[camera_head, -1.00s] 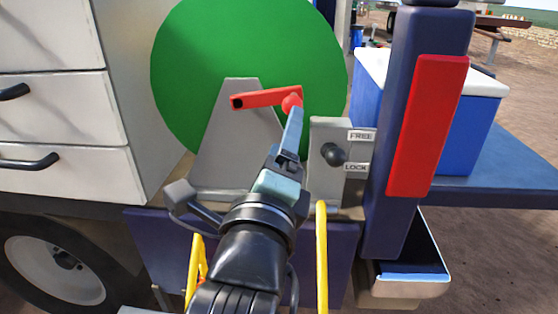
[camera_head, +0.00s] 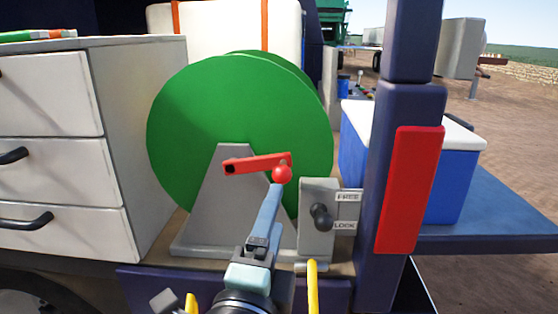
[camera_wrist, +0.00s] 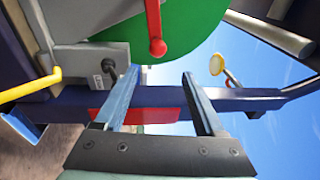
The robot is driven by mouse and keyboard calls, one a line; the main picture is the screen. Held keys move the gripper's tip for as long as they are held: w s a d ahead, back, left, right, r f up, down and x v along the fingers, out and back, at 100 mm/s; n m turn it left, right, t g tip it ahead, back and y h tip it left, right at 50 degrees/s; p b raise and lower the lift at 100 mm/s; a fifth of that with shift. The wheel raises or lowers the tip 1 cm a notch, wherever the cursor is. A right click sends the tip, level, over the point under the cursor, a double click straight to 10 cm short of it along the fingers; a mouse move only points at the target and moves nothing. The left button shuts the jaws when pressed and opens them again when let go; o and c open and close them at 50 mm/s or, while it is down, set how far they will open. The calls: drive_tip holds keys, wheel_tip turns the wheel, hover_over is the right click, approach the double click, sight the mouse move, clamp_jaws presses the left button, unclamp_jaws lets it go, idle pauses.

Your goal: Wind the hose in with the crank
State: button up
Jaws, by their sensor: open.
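The green reel (camera_head: 200,125) stands behind a grey bracket (camera_head: 215,205). Its red crank (camera_head: 255,163) points right and ends in a round red knob (camera_head: 282,174). The wrist view also shows the crank knob (camera_wrist: 157,47), beyond and between the fingertips, with no finger closed on it. My gripper (camera_head: 278,188) is open and empty, just below the knob in the head view; its two fingers (camera_wrist: 160,78) show apart in the wrist view. A black lever (camera_head: 321,216) on a grey box sits between the FREE and LOCK labels. I see no hose on the reel.
A white drawer cabinet (camera_head: 95,150) stands left of the reel. A dark blue post (camera_head: 378,160) with a red panel (camera_head: 410,190) stands right, before a blue cooler (camera_head: 455,175). Yellow rails (camera_head: 312,285) rise in front, below the lever box.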

sight(280, 179)
drive_tip(key=w+n+p, duration=0.4)
drive_tip(key=n+p, duration=0.2)
drive_tip(key=p, duration=0.1)
drive_tip(key=w+n+p, duration=0.3)
drive_tip(key=n+p, duration=0.3)
drive_tip(key=p, duration=0.2)
drive_tip(key=w+d+r+n+g+p, duration=0.1)
drive_tip(key=w+n+p, duration=0.3)
drive_tip(key=n+p, duration=0.2)
drive_tip(key=shift+w+y+p, duration=0.3)
drive_tip(key=shift+y+p, duration=0.1)
drive_tip(key=shift+p, duration=0.25)
drive_tip(key=shift+c, duration=0.3)
drive_tip(key=shift+f, duration=0.1)
clamp_jaws()
idle(0.4)
